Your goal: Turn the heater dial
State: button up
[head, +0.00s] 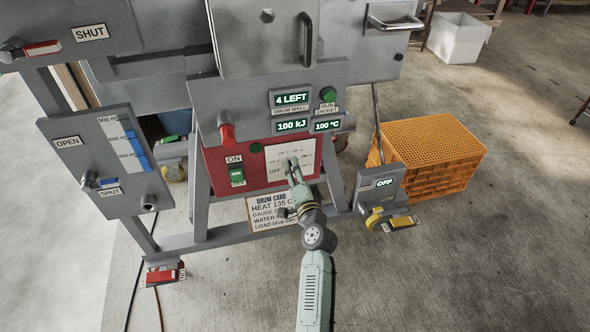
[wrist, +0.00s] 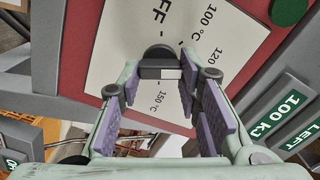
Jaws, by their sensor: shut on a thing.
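The heater dial (wrist: 157,52) is a dark round knob with a bar across its front. It sits on a white plate (wrist: 118,45) printed OFF, 100, 120 and 150 °C. A pale mark shows on the bar's right part in the wrist view; which setting it marks I cannot tell. My gripper (wrist: 160,79) has its purple-padded fingers on either side of the bar and is shut on it. In the head view my gripper (head: 292,164) reaches the white plate (head: 305,155) on the red panel (head: 218,168) and mostly hides the dial.
A green switch (head: 236,176) marked ON and OFF and a green round lamp (head: 255,148) are left of the plate. Displays above read 4 LEFT, 100 kJ (head: 291,125) and 100 °C (head: 327,125). An orange crate (head: 430,150) stands right; open floor lies in front.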

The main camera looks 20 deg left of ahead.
jog(key=shift+f+m+p, duration=0.15)
jog(key=shift+m+p, duration=1.25)
jog(key=shift+m, duration=3.2)
jog(key=o, duration=1.1)
jog(key=shift+o, duration=0.2)
jog(key=v, duration=0.7)
jog(key=shift+s+d, duration=0.2)
